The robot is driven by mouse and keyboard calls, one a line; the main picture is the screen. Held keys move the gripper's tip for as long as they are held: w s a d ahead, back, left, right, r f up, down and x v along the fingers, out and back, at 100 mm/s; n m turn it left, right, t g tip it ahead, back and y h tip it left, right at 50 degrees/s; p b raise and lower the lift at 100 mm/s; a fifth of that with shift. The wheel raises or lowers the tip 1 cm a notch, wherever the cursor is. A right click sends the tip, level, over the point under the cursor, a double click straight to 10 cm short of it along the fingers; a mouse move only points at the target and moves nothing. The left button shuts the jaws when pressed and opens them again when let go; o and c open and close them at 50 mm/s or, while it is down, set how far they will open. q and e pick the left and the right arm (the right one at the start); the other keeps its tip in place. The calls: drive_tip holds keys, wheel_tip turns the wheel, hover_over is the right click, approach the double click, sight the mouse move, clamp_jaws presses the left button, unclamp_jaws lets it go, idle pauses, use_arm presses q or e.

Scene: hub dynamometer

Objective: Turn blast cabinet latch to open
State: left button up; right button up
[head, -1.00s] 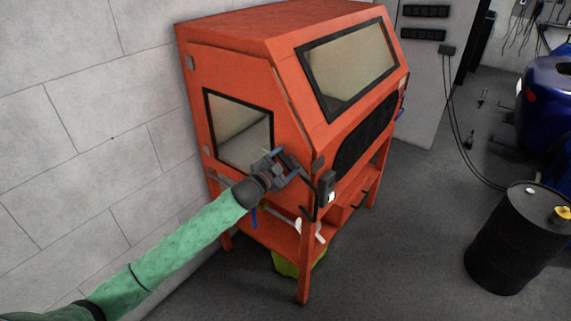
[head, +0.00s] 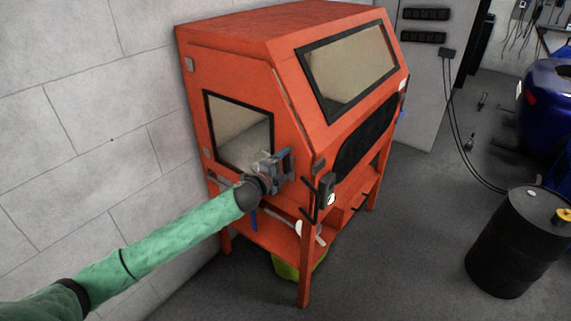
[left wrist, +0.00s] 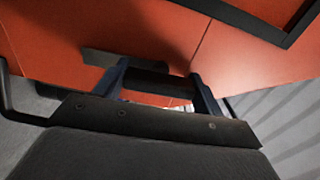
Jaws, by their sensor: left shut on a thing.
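The blast cabinet (head: 235,65) is a red-orange box on legs with a sloped window. Its side door (head: 199,120) has a black-framed window and faces my left arm. My left gripper (head: 288,163) is at the front edge of this side, beside the window. In the left wrist view, its two dark blue fingers (left wrist: 160,88) stand on either side of a dark bar, the latch (left wrist: 152,78), against the red panel. The gripper is shut on the latch. In the head view the gripper hides most of the latch. My right gripper is not in view.
A black drum (head: 515,245) with a yellow cap stands on the floor at right. A blue machine (head: 550,105) is behind it, and a grey cabinet (head: 425,80) stands behind the blast cabinet. A block wall (head: 80,130) runs along the left. The floor in front is clear.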

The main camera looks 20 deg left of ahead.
sight(284, 166)
use_arm(q)
drive_tip(key=shift+m, duration=0.4)
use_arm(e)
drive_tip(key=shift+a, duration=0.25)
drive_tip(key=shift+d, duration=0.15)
use_arm(q)
drive_tip(key=o, duration=1)
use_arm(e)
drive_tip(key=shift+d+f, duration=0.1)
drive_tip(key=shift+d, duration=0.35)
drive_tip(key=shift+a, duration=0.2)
use_arm(q)
drive_tip(key=shift+s+a+f, duration=0.1)
drive_tip(key=shift+s+f, duration=0.05)
drive_tip(key=shift+s, duration=0.15)
drive_tip(key=b+v, duration=0.3)
drive_tip(key=v, duration=0.3)
drive_tip(key=shift+s, duration=0.1)
drive_tip(key=shift+s+a, duration=0.15)
drive_tip(key=shift+s, duration=0.35)
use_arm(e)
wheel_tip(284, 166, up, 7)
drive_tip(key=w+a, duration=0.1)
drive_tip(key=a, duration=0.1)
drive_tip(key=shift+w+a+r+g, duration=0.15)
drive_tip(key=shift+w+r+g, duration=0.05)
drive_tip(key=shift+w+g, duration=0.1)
